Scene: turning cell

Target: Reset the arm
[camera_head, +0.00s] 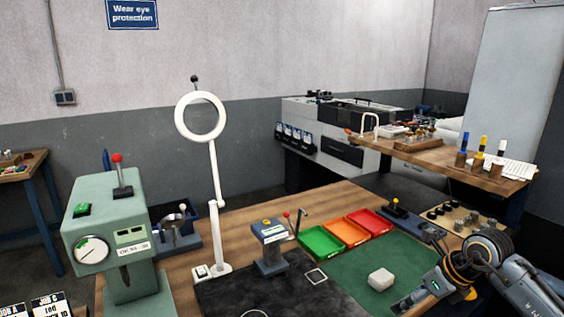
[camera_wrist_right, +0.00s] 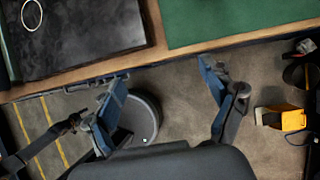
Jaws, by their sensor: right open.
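My right arm (camera_head: 470,262) comes in at the lower right of the head view, bent over the right end of the bench near the green mat.
The bench holds a green press (camera_head: 105,235), a white ring lamp (camera_head: 217,200), a small grey fixture (camera_head: 270,252), green, orange and red trays (camera_head: 345,232), and a white block (camera_head: 381,279) on the green mat (camera_head: 345,292). A black mat (camera_wrist_right: 80,35) lies at the front.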

